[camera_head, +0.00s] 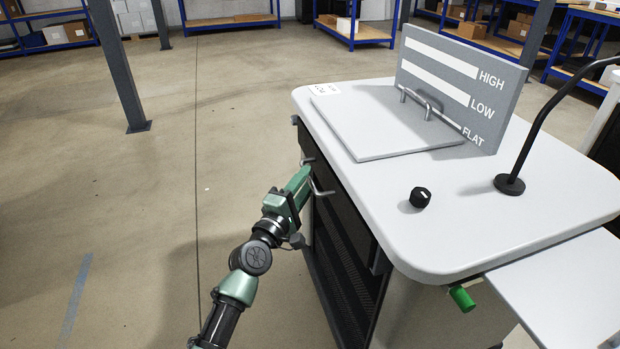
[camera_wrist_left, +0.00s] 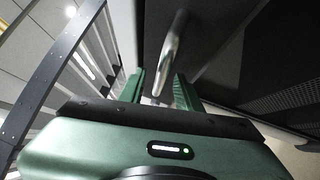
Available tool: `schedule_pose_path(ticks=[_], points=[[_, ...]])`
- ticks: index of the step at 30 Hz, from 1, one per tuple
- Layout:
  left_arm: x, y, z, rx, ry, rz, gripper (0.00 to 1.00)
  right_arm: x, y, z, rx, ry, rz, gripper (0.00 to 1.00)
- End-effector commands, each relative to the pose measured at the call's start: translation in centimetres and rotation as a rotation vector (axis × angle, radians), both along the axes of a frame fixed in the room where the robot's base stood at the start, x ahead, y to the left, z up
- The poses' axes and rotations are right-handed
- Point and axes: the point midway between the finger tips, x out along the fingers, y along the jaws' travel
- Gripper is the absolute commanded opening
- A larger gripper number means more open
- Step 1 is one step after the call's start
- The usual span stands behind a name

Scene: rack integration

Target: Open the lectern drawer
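The lectern (camera_head: 465,215) has a white top with rounded corners and a dark front. The drawer handle (camera_head: 323,190), a metal bar, stands out from the dark front just below the top; my gripper hides its middle. My left gripper (camera_head: 304,176) reaches the handle from the left. In the left wrist view the two green fingers (camera_wrist_left: 160,88) are apart, with the metal handle (camera_wrist_left: 172,50) running between them. I see gaps beside the bar and cannot tell whether either finger touches it. The drawer front (camera_wrist_left: 205,40) looks flush with the lectern. My right gripper is out of view.
On the top are a sloped panel (camera_head: 375,125), a board marked HIGH, LOW and FLAT (camera_head: 460,85), a black knob (camera_head: 420,197) and a thin black stand (camera_head: 510,184). A green knob (camera_head: 462,298) sticks out below the edge. The floor (camera_head: 150,210) to the left is clear.

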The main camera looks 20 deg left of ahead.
Motion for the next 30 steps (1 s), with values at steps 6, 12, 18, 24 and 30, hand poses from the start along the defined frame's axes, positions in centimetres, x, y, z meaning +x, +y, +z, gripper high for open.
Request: schedule_pose_path(ticks=[6, 12, 18, 24, 30], points=[[2.0, -0.4, 0.2, 0.002, 0.001, 0.0, 0.34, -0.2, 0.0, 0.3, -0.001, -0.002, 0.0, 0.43], [2.2, -0.4, 0.2, 0.003, 0.001, 0.0, 0.34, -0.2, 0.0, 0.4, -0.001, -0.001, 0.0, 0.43], [2.2, -0.4, 0.2, 0.003, 0.001, 0.0, 0.03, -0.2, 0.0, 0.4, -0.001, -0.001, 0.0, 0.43], [2.2, -0.4, 0.2, 0.003, 0.001, 0.0, 0.0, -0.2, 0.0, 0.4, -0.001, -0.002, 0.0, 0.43], [2.2, -0.4, 0.2, 0.004, 0.002, 0.0, 0.0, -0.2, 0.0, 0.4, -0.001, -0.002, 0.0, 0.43]])
